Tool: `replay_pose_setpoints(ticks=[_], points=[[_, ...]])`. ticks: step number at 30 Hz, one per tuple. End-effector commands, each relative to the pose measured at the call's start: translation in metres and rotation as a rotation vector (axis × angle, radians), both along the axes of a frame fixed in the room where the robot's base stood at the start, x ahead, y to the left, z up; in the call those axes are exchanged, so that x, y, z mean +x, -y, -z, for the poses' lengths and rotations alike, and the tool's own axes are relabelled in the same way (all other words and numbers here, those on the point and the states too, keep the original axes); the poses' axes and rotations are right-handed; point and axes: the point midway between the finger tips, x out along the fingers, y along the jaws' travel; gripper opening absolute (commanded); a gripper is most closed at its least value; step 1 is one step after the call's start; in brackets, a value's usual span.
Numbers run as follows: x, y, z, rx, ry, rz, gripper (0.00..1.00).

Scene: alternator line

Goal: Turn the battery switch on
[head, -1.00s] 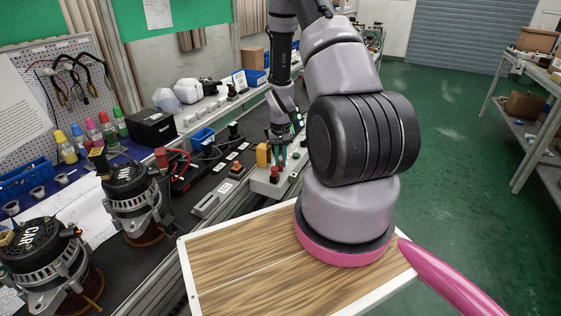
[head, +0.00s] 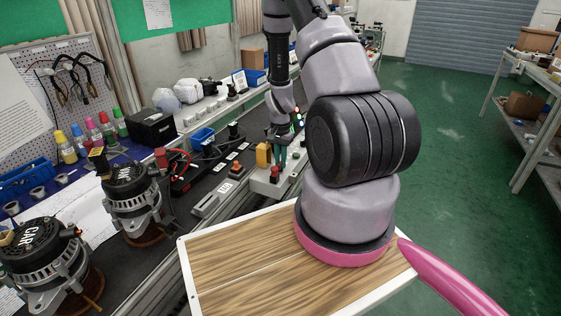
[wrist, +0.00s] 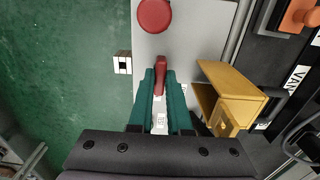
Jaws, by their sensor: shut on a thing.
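The battery switch shows a narrow red handle (wrist: 160,74) on a pale control panel (wrist: 181,42) in the wrist view. My gripper (wrist: 160,80) has its green fingers shut on this handle, one on each side. The handle points up the picture, roughly in line with the fingers. In the head view my gripper (head: 281,155) reaches down to the panel (head: 266,187) at the end of the bench, and the handle cannot be made out there.
A round red button (wrist: 154,15) sits on the panel beyond the handle. An open yellow box (wrist: 232,92) stands close to the right of my fingers. Alternators (head: 132,198) and small tools fill the bench at left. Green floor lies free at right.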

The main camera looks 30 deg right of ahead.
Motion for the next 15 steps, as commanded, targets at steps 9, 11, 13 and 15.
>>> replay_pose_setpoints(ticks=[9, 11, 13, 15], points=[[0.0003, 0.0002, -0.0003, 0.000, 0.000, 0.007, 0.00], [0.0002, 0.0001, -0.0003, 0.000, 0.000, 0.007, 0.00], [0.0002, 0.0001, -0.0003, 0.000, 0.000, 0.007, 0.35], [0.0002, 0.0001, -0.0002, 0.000, 0.000, 0.007, 0.46]])
